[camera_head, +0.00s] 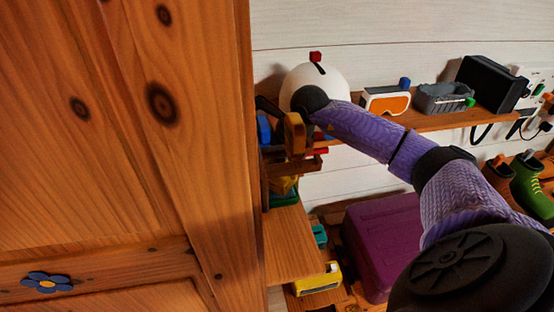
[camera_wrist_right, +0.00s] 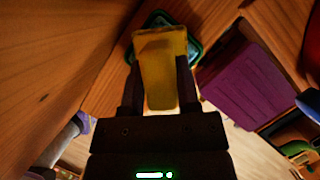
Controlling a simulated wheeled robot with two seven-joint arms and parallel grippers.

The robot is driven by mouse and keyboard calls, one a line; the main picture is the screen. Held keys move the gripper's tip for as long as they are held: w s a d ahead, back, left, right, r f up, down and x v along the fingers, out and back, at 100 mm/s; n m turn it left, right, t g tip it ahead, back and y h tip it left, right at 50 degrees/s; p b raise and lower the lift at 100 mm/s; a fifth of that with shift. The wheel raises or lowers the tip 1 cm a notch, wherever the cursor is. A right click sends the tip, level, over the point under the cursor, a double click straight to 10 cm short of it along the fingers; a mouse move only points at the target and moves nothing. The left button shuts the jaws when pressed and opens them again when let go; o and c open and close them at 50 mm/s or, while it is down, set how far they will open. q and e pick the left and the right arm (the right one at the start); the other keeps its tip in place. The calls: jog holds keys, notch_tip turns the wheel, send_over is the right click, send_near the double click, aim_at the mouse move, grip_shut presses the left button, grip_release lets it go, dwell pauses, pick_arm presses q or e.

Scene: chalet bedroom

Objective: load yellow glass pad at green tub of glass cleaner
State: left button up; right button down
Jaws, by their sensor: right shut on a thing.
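The yellow glass pad (camera_wrist_right: 160,65) is clamped between the two fingers of my right gripper (camera_wrist_right: 160,84) in the right wrist view. The green tub (camera_wrist_right: 195,48) shows behind the pad, with its dark green rim around the pad's far end. I cannot tell whether the pad touches the tub's contents. In the head view the green tub (camera_head: 284,201) sits on a wooden surface beside the large wooden panel, with the yellow pad (camera_head: 283,185) right above it. My right arm reaches in from the right, and its gripper is partly hidden there. My left gripper is not in view.
A large wooden panel (camera_head: 120,120) stands close on the left. A wall shelf (camera_head: 430,122) holds orange-and-white goggles (camera_head: 386,101), a grey bin (camera_head: 443,97) and a black box (camera_head: 487,84). A purple chest (camera_head: 380,240) and a yellow item (camera_head: 318,280) are lower down.

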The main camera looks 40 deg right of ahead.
jog(key=shift+f+b, duration=0.5)
jog(key=shift+f, duration=0.05)
dwell(1.2)
jog(key=shift+r, duration=0.1)
notch_tip(320, 180, up, 7)
jog(key=p, duration=0.5)
